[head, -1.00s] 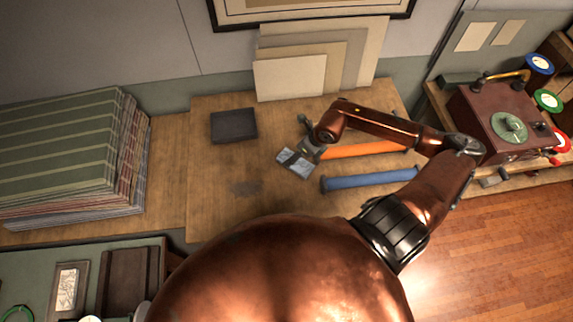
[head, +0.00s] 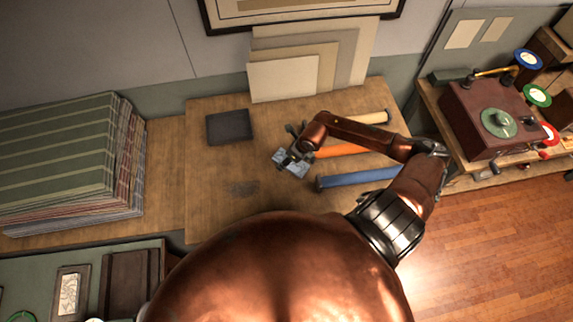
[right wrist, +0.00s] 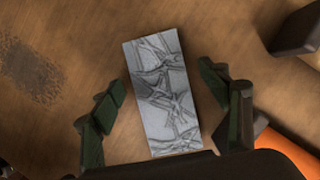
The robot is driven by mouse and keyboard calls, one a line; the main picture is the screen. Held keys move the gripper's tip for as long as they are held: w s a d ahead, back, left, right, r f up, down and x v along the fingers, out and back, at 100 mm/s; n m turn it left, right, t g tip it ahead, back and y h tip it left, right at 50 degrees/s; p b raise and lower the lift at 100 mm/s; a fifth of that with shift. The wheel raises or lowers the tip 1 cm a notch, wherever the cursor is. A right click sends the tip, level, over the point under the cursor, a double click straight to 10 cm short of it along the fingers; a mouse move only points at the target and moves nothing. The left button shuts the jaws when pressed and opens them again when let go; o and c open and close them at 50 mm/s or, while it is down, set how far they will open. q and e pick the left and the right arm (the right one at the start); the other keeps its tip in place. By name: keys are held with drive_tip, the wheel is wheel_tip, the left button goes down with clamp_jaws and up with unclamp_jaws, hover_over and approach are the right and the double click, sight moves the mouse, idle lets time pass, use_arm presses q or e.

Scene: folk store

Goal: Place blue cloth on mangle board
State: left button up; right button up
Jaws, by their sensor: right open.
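A blue roll (head: 356,177) lies on the wooden table, beside an orange roll (head: 340,151). A pale grey-blue patterned rectangle (right wrist: 160,95) lies flat on the table; it also shows in the head view (head: 284,168), partly covered by my right gripper (head: 291,157). In the right wrist view my right gripper (right wrist: 165,100) is open, with one finger on each side of the rectangle and gaps between. I cannot tell whether the rectangle or the roll is the blue cloth. I cannot tell which thing is the mangle board. My left gripper is not in view.
A dark square block (head: 229,127) lies at the table's back left. A cream roll (head: 362,118) lies behind my right forearm. Pale panels (head: 283,80) lean on the wall. Striped stacks (head: 60,150) stand left. The table's front left (head: 215,210) is clear.

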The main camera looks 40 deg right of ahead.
drive_tip(key=shift+c, duration=0.6)
drive_tip(key=c, duration=1.3)
drive_tip(key=shift+o, duration=0.2)
drive_tip(key=shift+r, duration=0.1)
